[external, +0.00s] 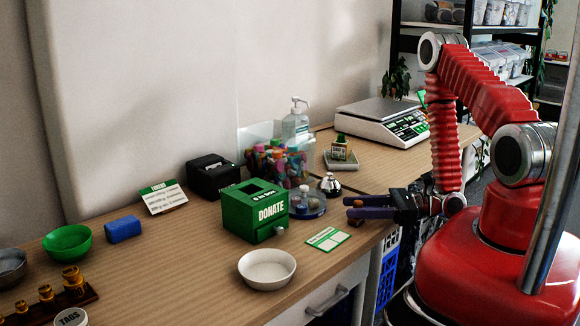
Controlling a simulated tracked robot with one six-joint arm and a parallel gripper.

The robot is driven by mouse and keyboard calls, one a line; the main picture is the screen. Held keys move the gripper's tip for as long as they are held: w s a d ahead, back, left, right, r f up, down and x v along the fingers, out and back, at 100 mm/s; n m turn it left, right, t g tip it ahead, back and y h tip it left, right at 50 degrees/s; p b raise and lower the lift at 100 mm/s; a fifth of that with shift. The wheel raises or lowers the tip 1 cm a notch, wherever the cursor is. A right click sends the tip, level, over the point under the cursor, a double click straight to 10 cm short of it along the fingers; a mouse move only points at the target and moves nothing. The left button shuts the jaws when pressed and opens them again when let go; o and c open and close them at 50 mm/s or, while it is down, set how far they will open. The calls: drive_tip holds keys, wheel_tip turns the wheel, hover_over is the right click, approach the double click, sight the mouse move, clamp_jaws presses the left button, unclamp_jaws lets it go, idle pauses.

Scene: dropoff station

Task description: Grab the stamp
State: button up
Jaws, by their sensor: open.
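A small block with a green side, a pale label and a dark top, likely the stamp (339,148), stands upright on a grey tray or pad (341,164) at the back of the table. My gripper (351,207) is open at the table's right edge, its dark purple fingers pointing left. It is nearer the camera than the stamp and well apart from it. A small brownish patch shows by the fingertips; I cannot tell what it is.
A silver bell (330,184) and a round blue tray (310,210) with small items stand left of my gripper. The green donation box (256,211), a green-and-white card (328,238), a white bowl (267,268), a pump bottle (295,125) and a scale (383,122) are nearby.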

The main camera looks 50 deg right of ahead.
drive_tip(key=shift+c, duration=0.2)
clamp_jaws()
idle(0.6)
